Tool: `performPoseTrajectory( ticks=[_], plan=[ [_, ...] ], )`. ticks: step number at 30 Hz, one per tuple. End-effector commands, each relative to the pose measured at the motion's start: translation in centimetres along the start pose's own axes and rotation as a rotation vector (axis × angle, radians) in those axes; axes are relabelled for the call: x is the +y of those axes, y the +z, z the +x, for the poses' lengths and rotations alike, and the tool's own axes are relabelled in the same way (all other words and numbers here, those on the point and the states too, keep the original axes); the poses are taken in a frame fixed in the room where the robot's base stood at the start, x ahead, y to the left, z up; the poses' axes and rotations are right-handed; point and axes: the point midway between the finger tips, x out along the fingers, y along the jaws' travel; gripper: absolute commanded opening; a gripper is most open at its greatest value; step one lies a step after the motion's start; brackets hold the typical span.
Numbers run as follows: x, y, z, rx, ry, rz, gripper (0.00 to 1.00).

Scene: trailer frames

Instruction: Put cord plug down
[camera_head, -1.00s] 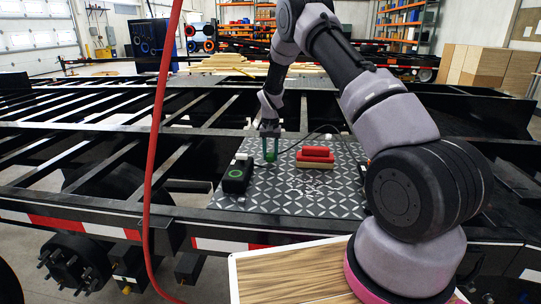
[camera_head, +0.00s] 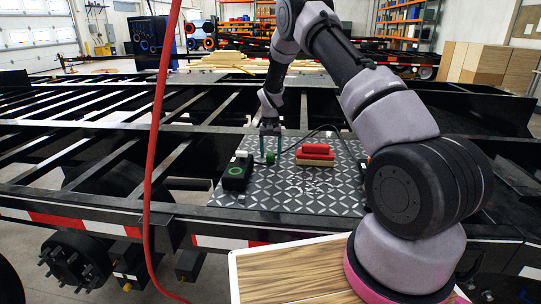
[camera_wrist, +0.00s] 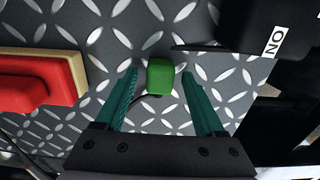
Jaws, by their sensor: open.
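The green cord plug (camera_wrist: 161,77) lies on the diamond-pattern metal plate (camera_wrist: 165,25) in the wrist view, with its dark cord running from it. It also shows in the head view (camera_head: 270,158). My gripper (camera_wrist: 158,88) is open, with one teal finger on each side of the plug and a gap to both. In the head view my gripper (camera_head: 270,156) points down at the plate, right around the plug.
A black box with a green ring (camera_head: 238,172) stands left of the plug. Red and tan blocks (camera_head: 315,155) lie to the right. A red hose (camera_head: 157,130) hangs in the left foreground. The plate's front part is clear.

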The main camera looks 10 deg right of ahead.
Motion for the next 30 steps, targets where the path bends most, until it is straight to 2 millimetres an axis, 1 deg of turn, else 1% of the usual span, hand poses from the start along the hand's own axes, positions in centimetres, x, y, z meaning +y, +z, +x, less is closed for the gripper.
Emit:
performPoseTrajectory(
  ticks=[5, 12, 15, 23, 26, 29, 30],
  plan=[
    [-0.1, -0.1, -3.4, 0.005, -0.002, 0.0, 0.71],
    [0.0, -0.1, -8.8, 0.004, -0.002, 0.0, 0.71],
    [0.0, -0.1, -10.5, 0.003, -0.001, 0.0, 0.71],
    [0.2, 0.1, -13.4, 0.008, -0.007, 0.002, 0.71],
    [0.9, 0.8, -16.4, 0.028, -0.032, 0.009, 0.71],
    [2.2, 2.6, -21.1, 0.062, -0.072, 0.018, 0.71],
    [2.9, 3.5, -23.2, 0.079, -0.091, 0.023, 0.71]
  ],
)
